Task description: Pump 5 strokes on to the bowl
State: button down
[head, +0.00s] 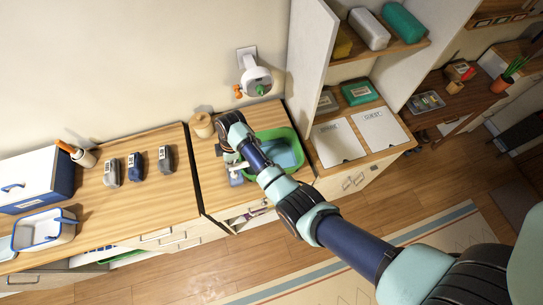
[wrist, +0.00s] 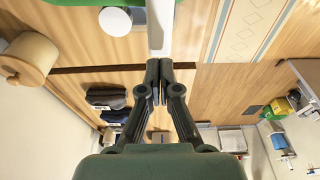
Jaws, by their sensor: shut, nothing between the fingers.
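The green bowl (head: 297,142), a basin with a blue-grey inside, sits on the wooden counter, partly covered by my arm. A small pump bottle with a white top (head: 237,168) stands at the bowl's left side, partly hidden by my wrist. In the wrist view a white round cap (wrist: 115,21) and a white bar (wrist: 160,28) show just beyond my fingertips. My gripper (wrist: 160,72) is shut and empty, close to the white bar. Whether they touch, I cannot tell.
A wall dispenser (head: 257,79) hangs above the bowl. A tall shelf (head: 311,60) and two white cards (head: 338,142) are to the right.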

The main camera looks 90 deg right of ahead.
notch_tip(320, 180, up, 5)
jog(key=p, duration=0.4)
jog(key=shift+f, duration=0.2)
jog(key=shift+r, duration=0.7)
